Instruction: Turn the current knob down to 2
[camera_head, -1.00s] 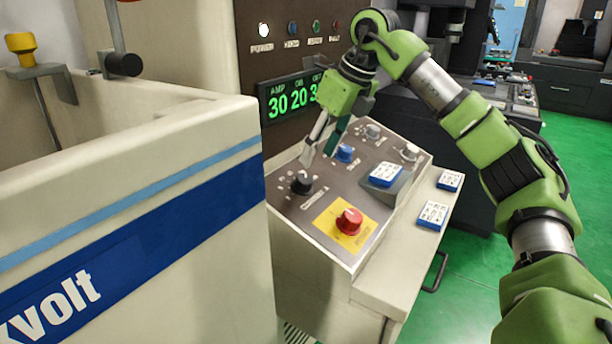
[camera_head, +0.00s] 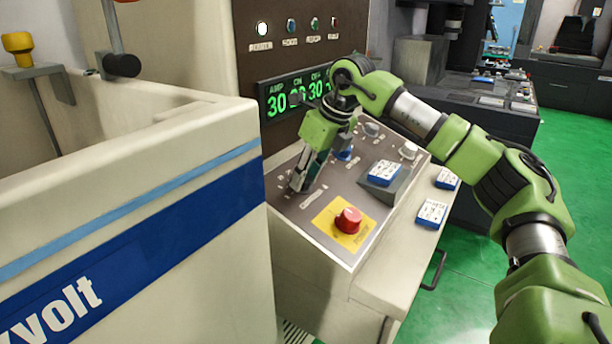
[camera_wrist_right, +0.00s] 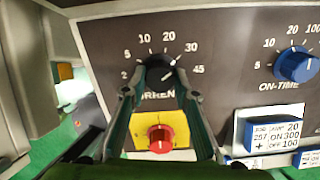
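The black current knob (camera_wrist_right: 159,69) shows in the right wrist view, on a dial marked 2, 5, 10, 20, 30 and 45. Its pale pointer line faces toward 30. My right gripper (camera_wrist_right: 158,84) has its fingers apart, one on each side of the knob; I see no clear contact. In the head view my right gripper (camera_head: 300,183) is down at the panel and hides the knob. The green display (camera_head: 291,97) reads 30 under AMP; the middle number is partly covered. My left gripper is not in view.
A red knob (camera_head: 348,220) on a yellow plate sits just in front of the gripper. The blue ON-TIME knob (camera_wrist_right: 297,65) is to the right. A blue-white block (camera_head: 384,172) rests on the panel's raised part. The cream machine tank (camera_head: 130,150) stands close on the left.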

